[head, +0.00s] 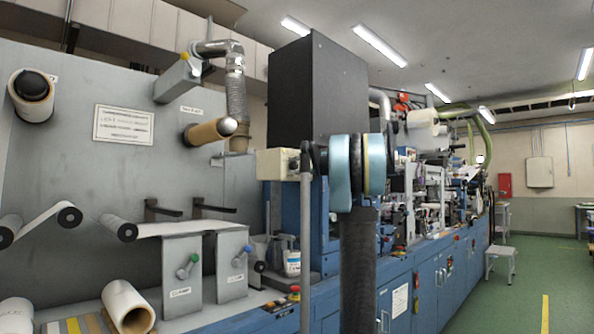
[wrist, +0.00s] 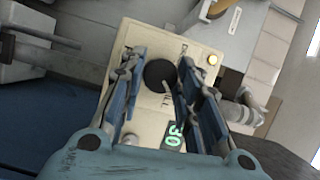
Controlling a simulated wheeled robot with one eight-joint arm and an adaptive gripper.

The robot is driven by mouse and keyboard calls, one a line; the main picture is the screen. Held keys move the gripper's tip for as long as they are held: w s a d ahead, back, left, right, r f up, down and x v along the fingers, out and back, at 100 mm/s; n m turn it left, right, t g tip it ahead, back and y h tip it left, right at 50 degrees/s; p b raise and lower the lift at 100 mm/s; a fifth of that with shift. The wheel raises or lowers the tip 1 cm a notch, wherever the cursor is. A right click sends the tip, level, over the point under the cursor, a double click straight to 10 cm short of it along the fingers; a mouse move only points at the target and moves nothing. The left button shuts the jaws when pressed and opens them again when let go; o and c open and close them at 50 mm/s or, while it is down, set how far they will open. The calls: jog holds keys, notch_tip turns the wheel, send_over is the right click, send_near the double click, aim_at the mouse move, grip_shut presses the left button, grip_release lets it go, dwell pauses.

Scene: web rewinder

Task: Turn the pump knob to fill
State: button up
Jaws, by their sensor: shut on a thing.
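The pump box is a cream box (head: 275,164) on a grey post in the head view, just left of my arm. In the wrist view its cream face (wrist: 137,125) fills the middle. It carries a round black knob (wrist: 160,73) with a pale pointer line towards the lower right, near lettering that seems to read FILL. A green display (wrist: 173,136) reads 30, and a small yellow lamp (wrist: 213,60) is lit. My gripper (wrist: 161,66) is shut on the knob, one blue finger on each side. The head view mostly hides the gripper and the knob.
A large black cabinet (head: 318,105) stands behind the pump box. The grey rewinder panel (head: 60,150) with rolls and levers is at the left. The blue machine line (head: 425,290) runs back to the right. Green floor (head: 535,275) is clear at the far right, beside a stool (head: 501,255).

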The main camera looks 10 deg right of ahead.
jog(key=shift+f, duration=0.15)
jog(key=o, duration=1.1)
jog(key=shift+w+d, duration=0.1)
jog(key=shift+w, duration=0.05)
jog(key=shift+c, duration=0.2)
jog(key=v, duration=1.2)
